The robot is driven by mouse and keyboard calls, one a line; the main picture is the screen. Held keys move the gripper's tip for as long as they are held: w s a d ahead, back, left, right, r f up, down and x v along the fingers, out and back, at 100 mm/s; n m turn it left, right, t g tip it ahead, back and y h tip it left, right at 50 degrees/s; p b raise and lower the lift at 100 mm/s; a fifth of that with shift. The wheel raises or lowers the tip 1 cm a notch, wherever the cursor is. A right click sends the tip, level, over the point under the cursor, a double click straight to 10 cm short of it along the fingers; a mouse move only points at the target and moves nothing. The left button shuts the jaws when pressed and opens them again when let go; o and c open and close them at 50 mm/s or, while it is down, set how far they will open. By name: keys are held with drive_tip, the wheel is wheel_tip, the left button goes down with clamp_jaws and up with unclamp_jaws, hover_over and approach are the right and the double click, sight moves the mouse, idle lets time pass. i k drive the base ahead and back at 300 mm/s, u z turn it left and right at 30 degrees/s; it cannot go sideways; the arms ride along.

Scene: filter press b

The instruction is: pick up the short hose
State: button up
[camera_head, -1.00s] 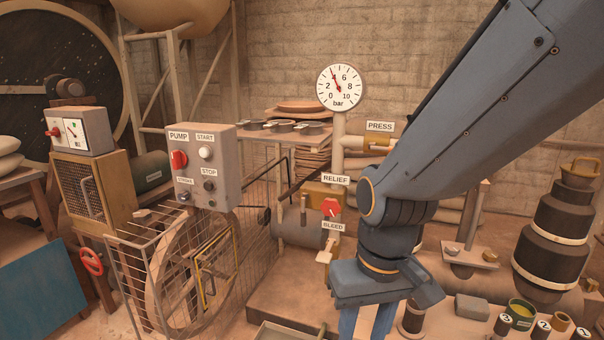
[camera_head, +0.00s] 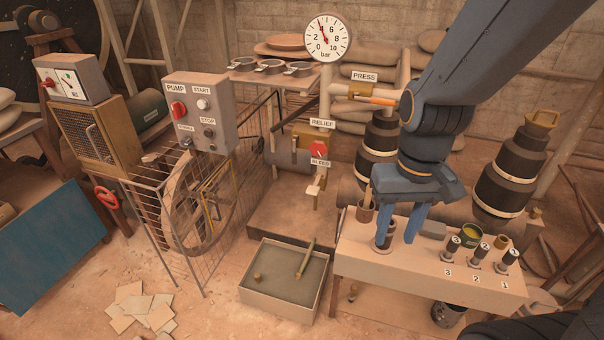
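A short olive-green tube (camera_head: 306,258), which looks like the short hose, lies in a shallow box (camera_head: 284,306) on the floor. It slants, with its upper end near the box's back edge. My gripper (camera_head: 399,236) points down over the left part of the bench, to the right of the box and well apart from the tube. Its two blue fingers are spread, and I see nothing held between them.
The bench (camera_head: 430,262) carries cups, a grey block (camera_head: 433,230) and several numbered black-handled items. A small brownish piece (camera_head: 258,279) is also in the box. A wire cage (camera_head: 190,225) stands to the left. Floor in front is mostly clear, with scattered tiles (camera_head: 140,303).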

sight(299, 274)
drive_tip(key=z, duration=2.9)
drive_tip(key=k, duration=1.5)
drive_tip(key=u, duration=2.25)
